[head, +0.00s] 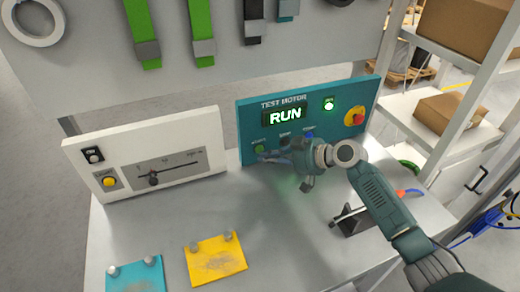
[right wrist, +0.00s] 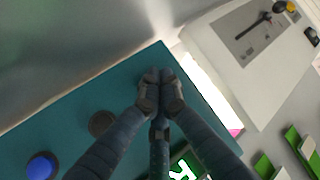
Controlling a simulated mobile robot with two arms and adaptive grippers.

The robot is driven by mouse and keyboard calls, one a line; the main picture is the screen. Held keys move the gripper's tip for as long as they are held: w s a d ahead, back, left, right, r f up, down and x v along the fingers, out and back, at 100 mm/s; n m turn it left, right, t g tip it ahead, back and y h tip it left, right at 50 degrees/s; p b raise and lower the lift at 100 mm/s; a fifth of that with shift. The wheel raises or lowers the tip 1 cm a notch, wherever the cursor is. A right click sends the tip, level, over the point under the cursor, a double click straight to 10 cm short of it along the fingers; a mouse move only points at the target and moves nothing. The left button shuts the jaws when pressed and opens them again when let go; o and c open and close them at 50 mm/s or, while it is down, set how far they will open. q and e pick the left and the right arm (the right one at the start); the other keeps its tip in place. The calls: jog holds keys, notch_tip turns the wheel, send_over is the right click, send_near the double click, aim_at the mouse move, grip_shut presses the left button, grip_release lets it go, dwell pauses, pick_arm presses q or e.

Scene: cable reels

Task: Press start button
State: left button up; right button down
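The teal test motor panel (head: 250,118) stands at the back of the table. Its display (head: 285,115) reads RUN in green, and a green lamp (head: 328,104) is lit. The green start button (head: 260,148) is at the panel's lower left. My right gripper (head: 268,157) is right by it, in front of the panel. In the right wrist view its fingertips (right wrist: 160,78) meet with nothing visible between them, over the teal panel; the start button is hidden there. I cannot tell if the tips touch it. My left gripper is not in view.
A blue button (right wrist: 42,165) and a dark button (right wrist: 102,123) sit beside the fingers. A red-yellow knob (head: 354,118) is on the panel's right. A white panel with a slider (head: 145,155) stands left. Yellow (head: 215,262) and cyan (head: 136,277) plates lie in front.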

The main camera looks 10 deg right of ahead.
jog(key=shift+s, duration=0.15)
jog(key=shift+s+d+p, duration=0.25)
jog(key=shift+s+p, duration=0.25)
jog(key=shift+s, duration=0.7)
jog(key=shift+s+d+p, duration=0.25)
jog(key=shift+s+p, duration=0.2)
jog(key=shift+s, duration=0.75)
jog(key=shift+f, duration=0.1)
